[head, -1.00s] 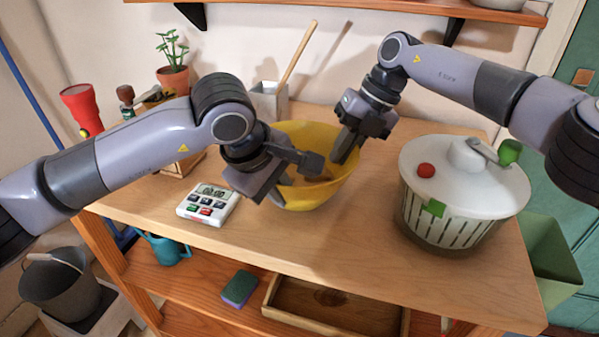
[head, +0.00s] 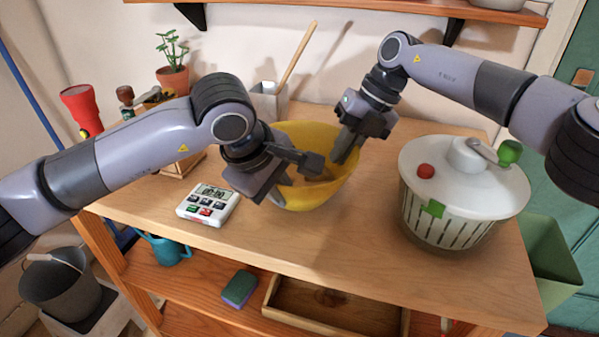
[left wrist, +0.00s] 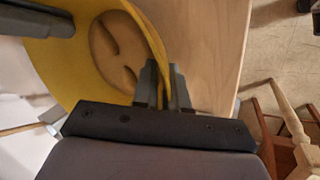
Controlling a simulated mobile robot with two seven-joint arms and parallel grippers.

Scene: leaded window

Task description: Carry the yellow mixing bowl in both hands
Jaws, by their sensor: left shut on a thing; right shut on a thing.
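The yellow mixing bowl (head: 318,196) is on the wooden table top in the head view, with a tan content inside that I cannot identify. My left gripper (head: 282,190) is shut on the bowl's near left rim. In the left wrist view the yellow bowl (left wrist: 60,62) has its rim between the fingers of my left gripper (left wrist: 163,88). My right gripper (head: 347,150) is shut on the bowl's far right rim. My arms and grippers hide parts of the bowl. I cannot tell for sure whether its base touches the table.
A white-lidded salad spinner (head: 462,195) stands right of the bowl, and a white timer (head: 208,204) lies left of it. A grey container (head: 268,103) with a wooden-handled tool stands behind. A potted plant (head: 173,78) is at the back left. The table front (head: 330,240) is clear.

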